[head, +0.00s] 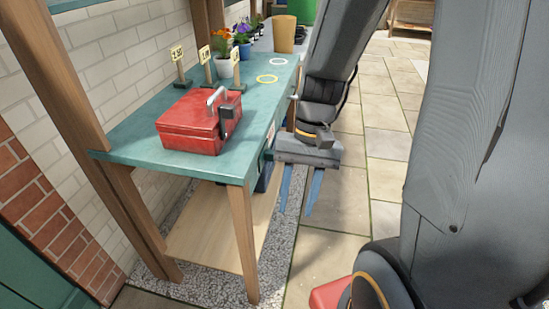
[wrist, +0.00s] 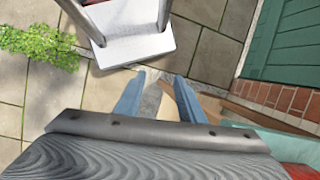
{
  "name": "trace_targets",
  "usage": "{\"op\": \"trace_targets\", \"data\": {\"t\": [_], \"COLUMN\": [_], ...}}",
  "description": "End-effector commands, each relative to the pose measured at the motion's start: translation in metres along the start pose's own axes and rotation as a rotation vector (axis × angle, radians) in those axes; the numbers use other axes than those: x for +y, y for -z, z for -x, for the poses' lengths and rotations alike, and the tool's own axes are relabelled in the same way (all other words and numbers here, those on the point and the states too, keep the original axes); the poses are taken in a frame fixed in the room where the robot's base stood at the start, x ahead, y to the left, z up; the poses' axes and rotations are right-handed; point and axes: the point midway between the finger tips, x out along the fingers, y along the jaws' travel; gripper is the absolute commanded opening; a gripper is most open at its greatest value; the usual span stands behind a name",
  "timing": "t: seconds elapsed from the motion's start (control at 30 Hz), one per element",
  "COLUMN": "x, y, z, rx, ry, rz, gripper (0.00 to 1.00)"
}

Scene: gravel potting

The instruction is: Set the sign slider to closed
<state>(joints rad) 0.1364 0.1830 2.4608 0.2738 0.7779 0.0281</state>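My gripper (head: 295,211) hangs beside the front edge of the green table, its two blue fingers pointing down and apart with nothing between them. In the wrist view the gripper (wrist: 160,80) is also open and empty, above the paving. A small red-and-white marking (head: 270,133) sits at the table's front edge, just left of my wrist. A small dark part shows below it, partly hidden by my gripper. I cannot tell whether these belong to the sign slider, nor read any setting.
A red toolbox (head: 192,122) stands on the green table (head: 130,142), with numbered signs and flower pots behind it. A wooden shelf (head: 215,235) lies below. The wrist view shows a green plant (wrist: 40,45) and a green door (wrist: 283,45).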

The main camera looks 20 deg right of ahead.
Motion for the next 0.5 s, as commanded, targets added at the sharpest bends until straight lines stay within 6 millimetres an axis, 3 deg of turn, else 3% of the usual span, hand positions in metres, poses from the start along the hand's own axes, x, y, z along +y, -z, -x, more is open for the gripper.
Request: {"op": "trace_targets", "data": {"t": [0.1, 0.27, 0.37, 0.5], "x": [-0.007, -0.026, -0.034, -0.034], "y": [0.011, 0.037, 0.065, 0.117], "z": [-0.02, -0.029, -0.029, -0.022], "rx": [-0.173, -0.383, -0.501, -0.648], "ry": [0.143, 0.374, 0.539, 0.8], "rz": [-0.236, -0.515, -0.672, -0.868], "gripper": [0.36, 0.36, 0.36, 0.36]}}
